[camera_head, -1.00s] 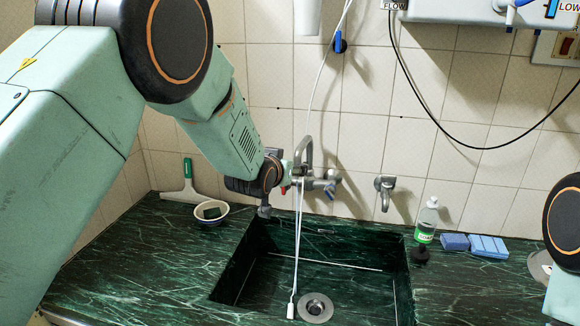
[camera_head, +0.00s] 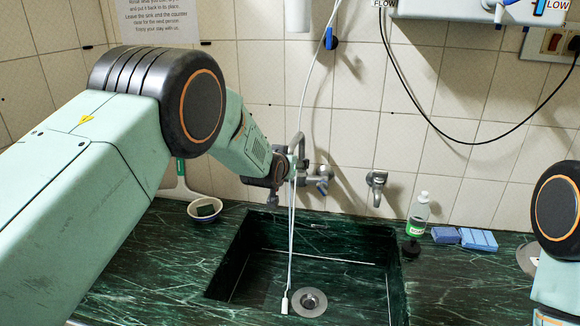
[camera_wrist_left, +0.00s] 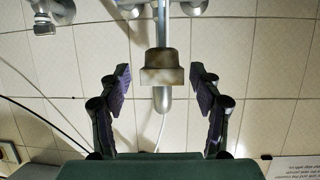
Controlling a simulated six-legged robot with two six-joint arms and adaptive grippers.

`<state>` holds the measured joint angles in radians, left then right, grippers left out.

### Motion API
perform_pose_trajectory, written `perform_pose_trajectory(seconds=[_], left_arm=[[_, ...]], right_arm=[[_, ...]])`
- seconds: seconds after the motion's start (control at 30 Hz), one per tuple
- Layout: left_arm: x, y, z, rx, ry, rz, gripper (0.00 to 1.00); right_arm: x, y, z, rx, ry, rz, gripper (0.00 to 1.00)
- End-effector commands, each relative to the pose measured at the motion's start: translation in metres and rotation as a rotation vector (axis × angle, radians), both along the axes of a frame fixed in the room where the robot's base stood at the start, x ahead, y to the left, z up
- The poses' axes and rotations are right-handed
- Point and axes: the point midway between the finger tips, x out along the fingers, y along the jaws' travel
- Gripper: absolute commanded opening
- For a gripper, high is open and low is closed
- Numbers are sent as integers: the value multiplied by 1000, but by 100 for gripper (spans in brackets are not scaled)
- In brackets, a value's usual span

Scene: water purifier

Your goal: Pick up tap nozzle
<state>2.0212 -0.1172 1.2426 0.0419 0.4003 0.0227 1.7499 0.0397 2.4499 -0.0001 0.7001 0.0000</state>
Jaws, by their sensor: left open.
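The tap (camera_head: 300,150) is a grey metal gooseneck on the wall behind the sink. In the left wrist view, which looks upside down, a brownish-grey cylindrical piece on its spout, seemingly the tap nozzle (camera_wrist_left: 161,68), sits between my left gripper's fingers. My left gripper (camera_wrist_left: 160,80) is open, with a gap on both sides of the nozzle and no visible contact. In the head view the left gripper (camera_head: 274,190) is at the left of the tap, partly hidden by its wrist. My right gripper is not in view.
A thin white hose (camera_head: 291,240) hangs past the tap into the green marble sink (camera_head: 345,278). A second tap (camera_head: 376,184), a bottle (camera_head: 418,215) and blue sponges (camera_head: 478,239) are to the right. A small bowl (camera_head: 205,209) stands left. The tiled wall is close behind.

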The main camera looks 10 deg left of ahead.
Motion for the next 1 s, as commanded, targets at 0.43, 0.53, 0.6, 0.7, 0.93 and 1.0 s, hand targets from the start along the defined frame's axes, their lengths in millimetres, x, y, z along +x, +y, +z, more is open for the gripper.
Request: perform_pose_trajectory(seconds=[0.43,0.53,0.6,0.7,0.93,1.0], left_arm=[[5,1,-2,-1,-1,1,56],[5,1,-2,-1,-1,1,48],[5,0,-2,-1,-1,1,42],[5,0,-2,-1,-1,1,34],[5,0,-2,-1,-1,1,20],[5,1,-2,-1,0,1,20]], right_arm=[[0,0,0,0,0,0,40],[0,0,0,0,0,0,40],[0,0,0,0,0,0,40],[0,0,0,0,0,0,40],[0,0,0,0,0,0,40],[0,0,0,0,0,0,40]])
